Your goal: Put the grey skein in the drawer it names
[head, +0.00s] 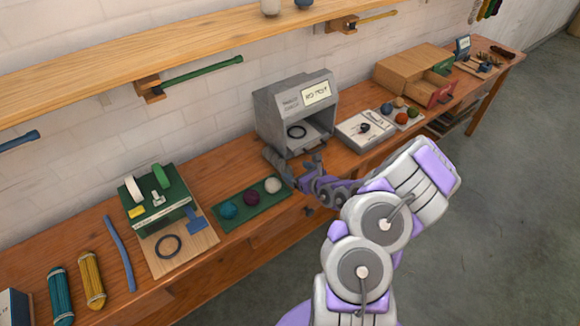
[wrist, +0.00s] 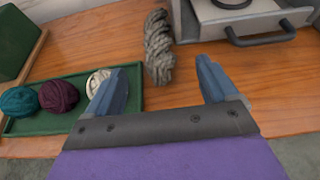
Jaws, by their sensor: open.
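The grey skein (wrist: 158,48) is a twisted grey bundle lying on the wooden bench, left of the grey box, in the wrist view. In the head view it shows partly behind my gripper (head: 302,172) as a grey piece (head: 275,159). In the wrist view my gripper (wrist: 163,88) is open, its blue fingers apart with nothing between them. The skein lies just beyond the fingertips. A wooden cabinet (head: 408,68) stands on the right of the bench, with a red drawer (head: 438,92) pulled out and a green drawer front (head: 443,67). Any drawer labels are too small to read.
The grey box (head: 265,118) has an open front, a ring inside and a lettered display (head: 316,93). A green tray (head: 225,218) holds balls close to my gripper. A white scale-like device (head: 352,138) and another tray of balls (head: 416,123) stand towards the cabinet.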

